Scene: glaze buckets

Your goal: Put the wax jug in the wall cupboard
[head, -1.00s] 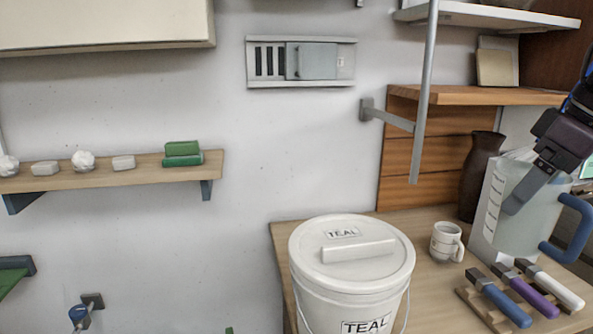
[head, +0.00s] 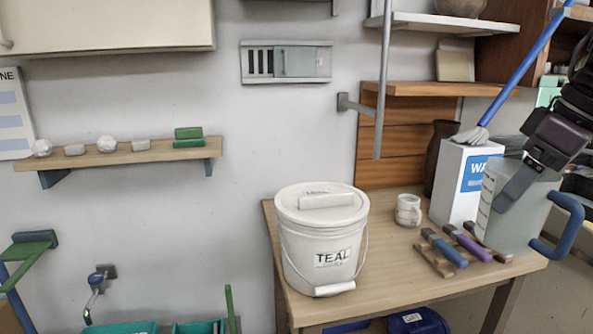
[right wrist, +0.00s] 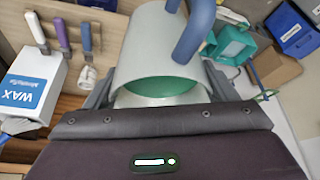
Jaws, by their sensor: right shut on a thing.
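The wax jug is a translucent grey-white measuring jug (head: 508,222) with a blue handle, at the right of the head view. My right gripper (head: 517,188) is shut on its wall, one finger lying over the outside. The jug hangs roughly upright in front of the table's right part. In the right wrist view the jug (right wrist: 160,50) fills the top middle, and its inside looks greenish. The wall cupboard (head: 105,24) is the cream box at the upper left of the head view. Its front looks shut. My left gripper is not in view.
A TEAL bucket (head: 322,240) stands on the table (head: 385,270). A mug (head: 408,210), coloured-handled tools (head: 445,248) and a white WAX box (head: 452,185) stand near the jug. A shelf (head: 60,160) with small items lies below the cupboard. Another shelf (head: 425,89) and a bracket are above the table.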

